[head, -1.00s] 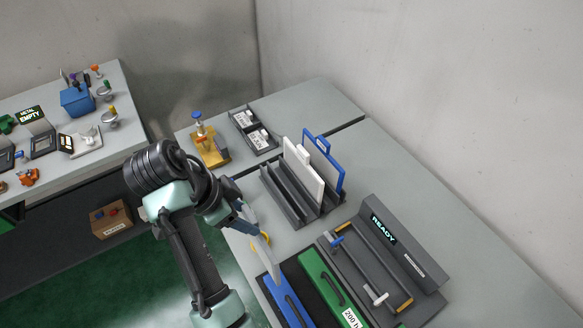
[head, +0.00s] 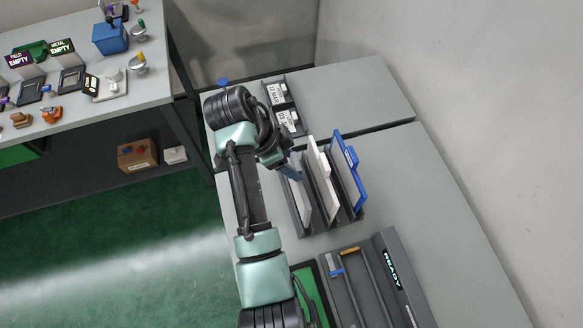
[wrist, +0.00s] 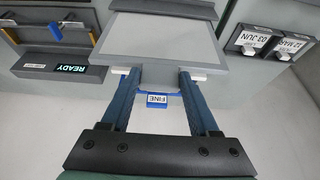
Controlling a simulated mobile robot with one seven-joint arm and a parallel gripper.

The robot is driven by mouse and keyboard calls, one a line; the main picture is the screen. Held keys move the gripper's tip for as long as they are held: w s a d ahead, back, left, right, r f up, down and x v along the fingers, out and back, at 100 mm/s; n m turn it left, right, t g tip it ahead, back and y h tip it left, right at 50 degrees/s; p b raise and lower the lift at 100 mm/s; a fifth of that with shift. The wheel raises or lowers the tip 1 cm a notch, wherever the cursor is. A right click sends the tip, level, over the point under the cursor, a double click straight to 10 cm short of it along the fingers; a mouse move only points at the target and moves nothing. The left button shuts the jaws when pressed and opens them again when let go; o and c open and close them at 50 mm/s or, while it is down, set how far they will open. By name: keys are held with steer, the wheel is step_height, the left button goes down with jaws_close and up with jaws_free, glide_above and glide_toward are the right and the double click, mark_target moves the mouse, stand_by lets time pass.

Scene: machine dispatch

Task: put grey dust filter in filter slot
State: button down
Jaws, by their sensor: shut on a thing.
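The grey dust filter (head: 301,204) stands on edge at the left side of the dark slotted rack (head: 331,221), beside a white filter (head: 322,178) and a blue filter (head: 351,187). My gripper (head: 290,172) is shut on its upper end. In the wrist view the filter's pale face (wrist: 150,36) spreads beyond my fingertips (wrist: 153,77), which close on its grey edge from both sides. A blue tab labelled FINE (wrist: 157,99) shows between the fingers. I cannot tell whether the filter's lower edge sits fully in the left slot.
The READY machine (head: 384,270) stands at the front right of the bench. Two dark trays with date labels (head: 280,100) lie behind the rack. A green case (head: 310,295) lies in front. The right of the bench is clear. Another table (head: 70,115) stands at the left.

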steer(key=f, duration=0.2)
steer(key=f+p, duration=0.1)
steer(key=f, duration=0.1)
steer(key=shift+w+d+f, duration=0.1)
steer(key=shift+w+f, duration=0.1)
steer(key=shift+f, duration=0.05)
steer(key=shift+w+f, duration=0.1)
steer(key=shift+c, duration=0.7)
jaws_free()
